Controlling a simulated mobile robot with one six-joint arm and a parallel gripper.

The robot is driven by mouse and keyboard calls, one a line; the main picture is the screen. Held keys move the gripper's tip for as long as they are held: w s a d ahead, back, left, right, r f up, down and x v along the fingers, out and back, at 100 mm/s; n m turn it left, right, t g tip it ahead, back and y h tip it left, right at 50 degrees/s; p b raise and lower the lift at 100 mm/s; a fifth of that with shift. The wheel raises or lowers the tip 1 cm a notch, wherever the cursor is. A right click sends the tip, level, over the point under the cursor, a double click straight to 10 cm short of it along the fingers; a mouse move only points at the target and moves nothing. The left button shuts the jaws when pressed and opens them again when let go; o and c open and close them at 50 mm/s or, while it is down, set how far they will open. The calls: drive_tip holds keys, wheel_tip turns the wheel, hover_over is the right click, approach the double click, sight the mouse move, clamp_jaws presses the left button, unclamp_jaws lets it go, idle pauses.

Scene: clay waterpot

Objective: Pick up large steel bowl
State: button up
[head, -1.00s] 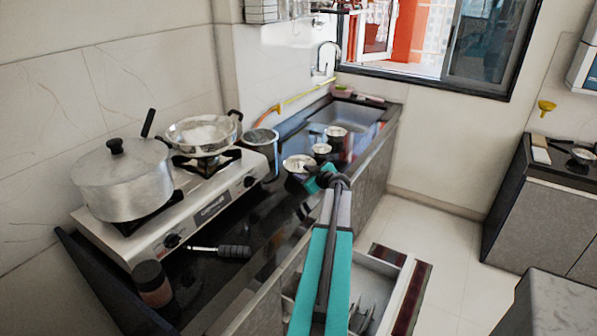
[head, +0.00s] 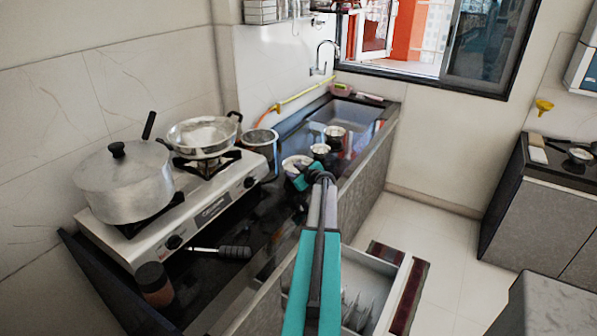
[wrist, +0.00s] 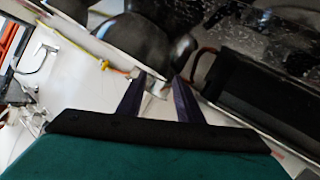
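Several steel bowls stand in a row on the dark counter. The nearest bowl (head: 296,163), which looks the largest of the row, is just beyond my gripper (head: 303,180), which partly hides it. Smaller bowls stand behind it, a middle one (head: 320,150) and a far one (head: 335,132). In the wrist view, my gripper (wrist: 157,88) has its two dark fingers apart, with nothing held between them. Rounded dark steel surfaces (wrist: 165,42) lie just beyond the fingertips there; I cannot tell which bowl each is.
A steel pot (head: 260,140) stands left of the bowls. The stove (head: 215,205) bears a lidded pot (head: 122,185) and a steel pan (head: 202,135). A sink (head: 345,108) lies behind. An open drawer (head: 385,285) juts out below the counter, right of my arm.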

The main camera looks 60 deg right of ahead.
sight(288, 164)
drive_tip(key=shift+w, duration=0.1)
drive_tip(key=shift+p+x, duration=1.1)
drive_tip(key=shift+x, duration=0.05)
drive_tip(key=shift+p+x, duration=0.65)
drive_tip(key=shift+x, duration=0.75)
drive_tip(key=shift+a+f, duration=0.1)
drive_tip(key=shift+f, duration=0.05)
drive_tip(key=shift+c, duration=0.2)
clamp_jaws()
